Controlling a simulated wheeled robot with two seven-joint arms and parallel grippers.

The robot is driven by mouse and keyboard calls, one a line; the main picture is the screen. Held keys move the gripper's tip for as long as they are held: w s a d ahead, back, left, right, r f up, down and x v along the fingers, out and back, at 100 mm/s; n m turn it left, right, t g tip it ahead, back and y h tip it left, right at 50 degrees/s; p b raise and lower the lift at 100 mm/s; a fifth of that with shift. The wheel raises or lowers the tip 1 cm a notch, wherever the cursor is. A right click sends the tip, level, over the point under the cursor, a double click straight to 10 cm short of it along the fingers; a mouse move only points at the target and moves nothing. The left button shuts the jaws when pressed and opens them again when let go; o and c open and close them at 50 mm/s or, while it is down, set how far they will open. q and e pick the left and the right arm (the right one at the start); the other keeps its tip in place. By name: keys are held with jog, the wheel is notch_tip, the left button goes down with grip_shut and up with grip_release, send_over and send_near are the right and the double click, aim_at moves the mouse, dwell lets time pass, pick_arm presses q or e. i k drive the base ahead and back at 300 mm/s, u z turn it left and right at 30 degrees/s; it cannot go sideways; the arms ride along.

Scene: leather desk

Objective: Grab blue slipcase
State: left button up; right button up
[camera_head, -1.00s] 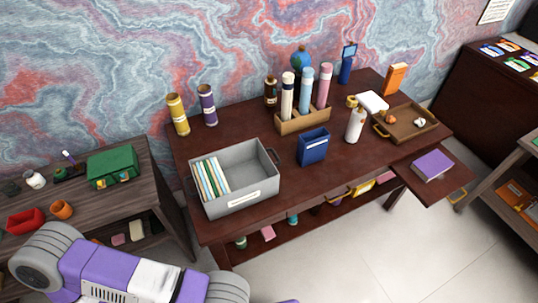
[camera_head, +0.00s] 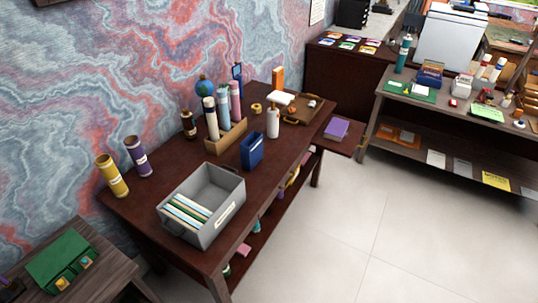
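The blue slipcase (camera_head: 251,151) stands upright on the dark red-brown desk (camera_head: 185,258), near its front edge. It is a small open-topped blue box with a pale label on its front. It stands right of the grey bin (camera_head: 213,236) and in front of the wooden tube rack (camera_head: 229,141). Neither of my grippers is in view, and nothing of my arms shows now.
The grey bin holds several thin files. A yellow tube (camera_head: 112,176), a purple tube (camera_head: 138,156) and a white bottle (camera_head: 273,122) stand on the desk. A purple book (camera_head: 337,129) lies on the pull-out shelf at right. The floor (camera_head: 345,235) in front is clear.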

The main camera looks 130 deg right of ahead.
aim_at(251, 148)
jog(key=z, duration=2.05)
